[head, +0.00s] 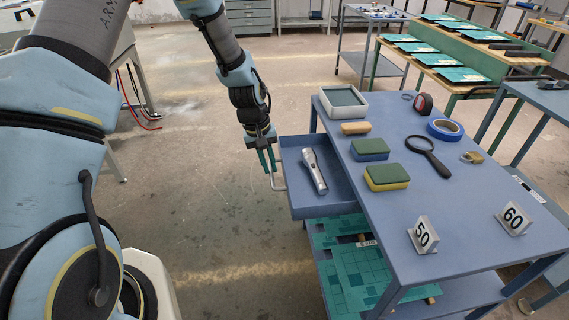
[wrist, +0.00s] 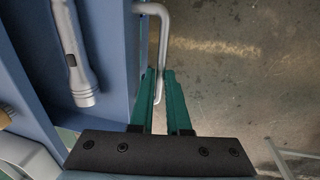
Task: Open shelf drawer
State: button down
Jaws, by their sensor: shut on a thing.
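The blue shelf drawer (head: 294,158) is pulled out to the left from under the blue tabletop. A silver flashlight (head: 314,171) lies in it. The flashlight also shows in the wrist view (wrist: 72,50) at the left. The drawer's metal handle (head: 279,182) sticks out from its front. In the wrist view the handle (wrist: 163,35) runs down between the green fingers. My gripper (head: 270,168) is at the drawer front, pointing down, with its fingers shut on the handle (wrist: 157,98).
The tabletop (head: 440,220) holds sponges (head: 386,177), a magnifying glass (head: 429,153), blue tape (head: 445,129), a tray (head: 343,102) and number signs 50 (head: 423,235) and 60 (head: 514,218). A lower shelf holds green sheets (head: 345,275). The floor left of the drawer is clear.

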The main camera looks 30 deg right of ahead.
jog(key=shift+w+a, duration=0.2)
jog(key=shift+a, duration=0.3)
jog(key=c, duration=0.9)
grip_release()
jog(key=shift+r, duration=0.1)
jog(key=r, duration=0.3)
jog(key=a+r+b, duration=0.1)
jog(key=r, duration=0.3)
jog(key=r+b, duration=0.1)
jog(key=r, duration=0.2)
jog(key=shift+w+a+r, duration=0.2)
jog(key=shift+w+a, duration=0.15)
jog(key=shift+a, duration=0.05)
